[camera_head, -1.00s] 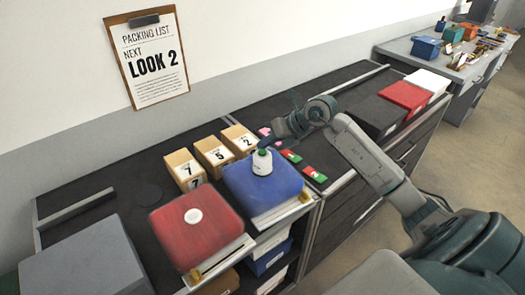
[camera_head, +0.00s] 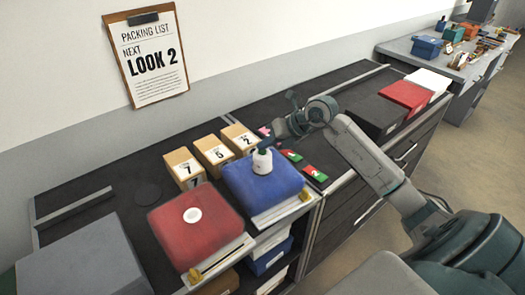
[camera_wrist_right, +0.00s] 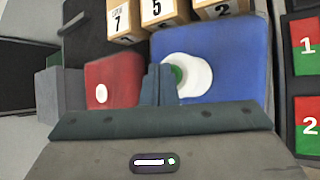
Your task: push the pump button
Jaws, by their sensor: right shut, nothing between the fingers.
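A white pump (camera_head: 262,162) sits on top of a blue bag (camera_head: 285,185). In the right wrist view the pump (camera_wrist_right: 197,76) shows as a white disc with a green button (camera_wrist_right: 178,76) at its left side. My right gripper (camera_head: 262,146) is shut and empty, its fingertips pointing down at the top of the pump. In the right wrist view the shut fingers (camera_wrist_right: 158,85) overlap the left part of the button. In the head view the fingertips hide the button; they look on or just above it, and I cannot tell contact for certain. My left gripper is not in view.
A red bag (camera_head: 185,235) with a white cap stands left of the blue bag. Several numbered wooden blocks (camera_head: 213,155) stand behind. Red and green cards (camera_head: 315,173) lie to the right. A grey box (camera_head: 80,265) stands at the front left.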

